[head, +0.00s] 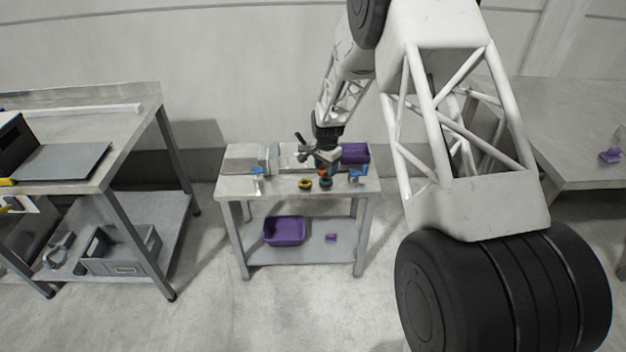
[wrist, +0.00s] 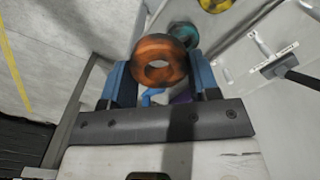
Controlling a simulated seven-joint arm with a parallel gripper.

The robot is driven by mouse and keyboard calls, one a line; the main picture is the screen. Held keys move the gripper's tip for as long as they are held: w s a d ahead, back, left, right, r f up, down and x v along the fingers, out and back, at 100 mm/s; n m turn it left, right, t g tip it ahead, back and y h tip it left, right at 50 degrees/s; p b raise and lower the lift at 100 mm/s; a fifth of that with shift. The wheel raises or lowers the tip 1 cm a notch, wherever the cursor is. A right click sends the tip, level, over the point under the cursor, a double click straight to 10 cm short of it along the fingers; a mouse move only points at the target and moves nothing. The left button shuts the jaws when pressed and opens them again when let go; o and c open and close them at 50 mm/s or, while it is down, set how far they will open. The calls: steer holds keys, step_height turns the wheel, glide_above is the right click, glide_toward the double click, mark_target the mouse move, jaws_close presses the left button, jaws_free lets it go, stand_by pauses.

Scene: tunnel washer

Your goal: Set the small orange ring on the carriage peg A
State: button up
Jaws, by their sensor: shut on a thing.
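The small orange ring (wrist: 160,46) is held between the two blue fingers of my gripper (wrist: 160,68) in the wrist view. In the head view the orange ring (head: 324,172) shows as a small spot at my gripper (head: 325,166), over the front part of the small table. A teal ring (wrist: 184,32) and a yellow ring (wrist: 214,4) lie beyond it in the wrist view. They also show in the head view, the teal ring (head: 326,183) to the right of the yellow ring (head: 305,185). I cannot make out carriage peg A in either view.
The small table (head: 232,188) carries blue fittings at left (head: 257,173) and right (head: 358,174), and a purple box (head: 355,153) at the back right. A purple bin (head: 285,231) stands on its lower shelf. The wrist view shows a labelled plate (wrist: 262,42) and a dark rod (wrist: 298,77).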

steer(key=shift+w+d+r+n, duration=1.65)
steer(key=shift+w+d, duration=1.15)
steer(key=shift+w, duration=1.15)
steer(key=w+a+f+m, duration=0.1)
steer(key=w+a+m, duration=0.2)
steer(key=a, duration=0.3)
steer(key=w+a+f+m, duration=0.1)
steer(key=w+a+m, duration=0.2)
steer(key=a, duration=0.4)
steer(key=w+a+f+m, duration=0.1)
steer(key=w+a+m, duration=0.2)
steer(key=a+m, duration=0.2)
steer(key=shift+a, duration=0.75)
steer(key=shift+f, duration=0.2)
steer(key=shift+f, duration=2.5)
steer(key=shift+f, duration=1.7)
